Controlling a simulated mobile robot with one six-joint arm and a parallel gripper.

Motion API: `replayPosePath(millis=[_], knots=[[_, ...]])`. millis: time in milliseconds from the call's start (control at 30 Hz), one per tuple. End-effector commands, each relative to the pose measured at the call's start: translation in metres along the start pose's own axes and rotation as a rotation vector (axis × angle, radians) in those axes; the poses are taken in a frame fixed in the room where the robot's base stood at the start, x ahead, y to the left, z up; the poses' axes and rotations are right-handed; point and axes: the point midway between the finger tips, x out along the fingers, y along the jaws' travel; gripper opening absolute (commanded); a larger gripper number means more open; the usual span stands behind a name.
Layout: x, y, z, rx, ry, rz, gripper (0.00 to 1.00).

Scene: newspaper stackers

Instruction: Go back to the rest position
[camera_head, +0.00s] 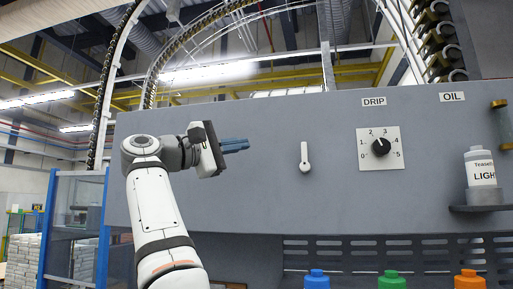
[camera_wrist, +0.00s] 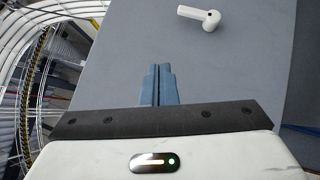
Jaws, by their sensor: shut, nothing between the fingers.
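My gripper (camera_head: 246,145) is at the end of my raised white arm, in front of the grey machine panel (camera_head: 255,200) in the head view. Its blue fingers point right, toward a white lever (camera_head: 305,157) on the panel, and are apart from it. In the wrist view the two blue fingers (camera_wrist: 158,70) lie together with nothing between them. The white lever also shows in the wrist view (camera_wrist: 200,17), up and to the right of the fingertips. In the head view it hangs downward.
A dial (camera_head: 380,147) labelled DRIP is right of the lever. A white bottle (camera_head: 481,168) stands on a small shelf at the right. Blue (camera_head: 316,280), green (camera_head: 391,281) and orange (camera_head: 468,281) caps show along the bottom. A blue-framed screen (camera_head: 72,225) stands at the left.

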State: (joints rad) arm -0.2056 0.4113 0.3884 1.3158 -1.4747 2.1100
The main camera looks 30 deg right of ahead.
Motion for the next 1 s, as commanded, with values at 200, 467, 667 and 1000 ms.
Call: replayPosePath(millis=[200, 467, 667, 1000], knots=[[-0.008, 0.002, 0.002, 0.001, -0.001, -0.001, 0.0], [-0.007, 0.002, 0.002, 0.0, -0.001, -0.001, 0.0], [-0.007, 0.002, 0.002, 0.0, -0.002, -0.001, 0.0], [-0.014, 0.055, -0.015, -0.503, -0.011, 0.408, 0.0]])
